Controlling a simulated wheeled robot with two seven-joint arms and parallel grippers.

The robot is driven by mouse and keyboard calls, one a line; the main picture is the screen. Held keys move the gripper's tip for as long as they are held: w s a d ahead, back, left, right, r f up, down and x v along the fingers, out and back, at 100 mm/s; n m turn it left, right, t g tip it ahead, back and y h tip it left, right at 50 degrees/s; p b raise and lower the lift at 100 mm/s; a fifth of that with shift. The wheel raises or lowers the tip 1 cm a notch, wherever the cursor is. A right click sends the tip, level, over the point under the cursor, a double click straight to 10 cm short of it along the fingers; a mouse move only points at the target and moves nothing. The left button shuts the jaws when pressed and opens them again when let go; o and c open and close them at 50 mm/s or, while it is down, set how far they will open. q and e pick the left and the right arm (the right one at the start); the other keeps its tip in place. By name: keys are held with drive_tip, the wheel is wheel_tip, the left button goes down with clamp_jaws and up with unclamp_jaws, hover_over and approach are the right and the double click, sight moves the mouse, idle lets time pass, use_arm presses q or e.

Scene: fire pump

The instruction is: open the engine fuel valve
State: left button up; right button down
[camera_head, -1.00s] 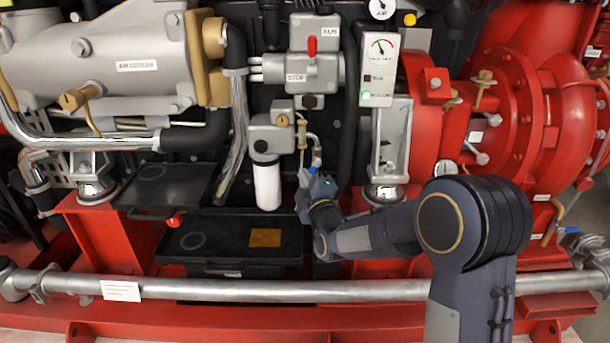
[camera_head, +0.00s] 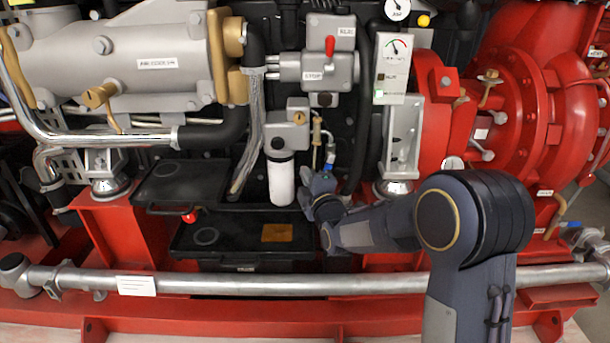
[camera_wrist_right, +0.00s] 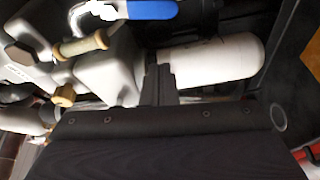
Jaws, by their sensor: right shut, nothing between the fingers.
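The fuel valve's blue lever (camera_wrist_right: 150,9) shows at the top edge of the wrist view, partly cut off, on a bright metal pipe. In the head view a small patch of blue (camera_head: 329,170) shows right of the white filter, just above my right gripper. My right gripper (camera_head: 312,197) is shut and empty. In the wrist view its dark fingers (camera_wrist_right: 160,80) point up beside the white filter cylinder (camera_wrist_right: 215,62), below and apart from the lever. In the head view my wrist hides part of the valve area. My left gripper is not in view.
The filter's grey housing (camera_head: 287,133) and a tan-sleeved fitting (camera_wrist_right: 82,46) crowd the space beside the fingers. A black tray (camera_head: 225,236) lies below. A horizontal steel rail (camera_head: 250,286) runs across the front. The red pump (camera_head: 520,110) stands right.

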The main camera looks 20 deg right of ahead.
drive_tip(key=s+d+p, duration=0.1)
drive_tip(key=s, duration=0.7)
drive_tip(key=shift+s+f, duration=0.25)
drive_tip(key=shift+f, duration=0.15)
drive_tip(key=shift+d, duration=0.1)
